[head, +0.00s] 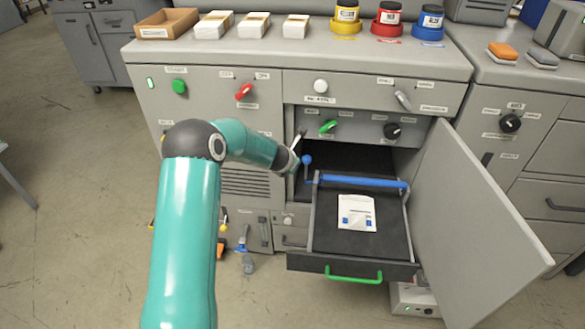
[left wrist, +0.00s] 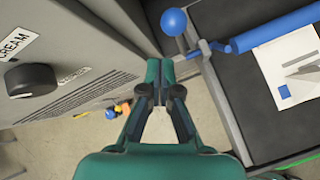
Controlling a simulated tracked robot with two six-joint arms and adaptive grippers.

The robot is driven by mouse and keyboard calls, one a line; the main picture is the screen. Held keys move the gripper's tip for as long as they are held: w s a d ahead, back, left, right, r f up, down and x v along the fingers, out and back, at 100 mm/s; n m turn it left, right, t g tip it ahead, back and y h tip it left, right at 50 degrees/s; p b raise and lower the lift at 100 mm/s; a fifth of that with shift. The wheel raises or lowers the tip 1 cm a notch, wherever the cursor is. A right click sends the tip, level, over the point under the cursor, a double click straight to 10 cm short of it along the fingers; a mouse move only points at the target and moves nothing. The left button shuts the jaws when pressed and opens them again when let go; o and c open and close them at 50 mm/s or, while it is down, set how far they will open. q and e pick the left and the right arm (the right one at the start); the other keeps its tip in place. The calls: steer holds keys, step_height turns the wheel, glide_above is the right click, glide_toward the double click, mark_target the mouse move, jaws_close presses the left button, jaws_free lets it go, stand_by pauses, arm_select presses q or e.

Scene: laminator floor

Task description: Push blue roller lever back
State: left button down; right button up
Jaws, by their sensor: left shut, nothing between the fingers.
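The blue roller lever shows as a blue ball knob (head: 306,160) on a thin stem at the left side of the open drawer, at the left end of the blue roller (head: 362,181). In the left wrist view the knob (left wrist: 174,22) is just beyond my fingertips, and the blue roller (left wrist: 275,25) runs off to its right. My left gripper (left wrist: 160,72) is shut and empty, in front of the knob with a small visible gap. In the head view my own wrist partly hides the gripper. My right gripper is in neither view.
The pulled-out drawer (head: 324,245) has a green handle and holds a white sheet (head: 356,212). An open cabinet door (head: 470,215) stands to its right. A panel with a green lever (head: 328,127) is above. A grey cabinet wall (left wrist: 75,55) is close on the gripper's left.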

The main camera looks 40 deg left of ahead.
arm_select(q)
step_height(320, 180, up, 9)
steer(key=p, duration=0.5)
steer(key=shift+s+a, duration=0.35)
steer(key=shift+f, duration=0.1)
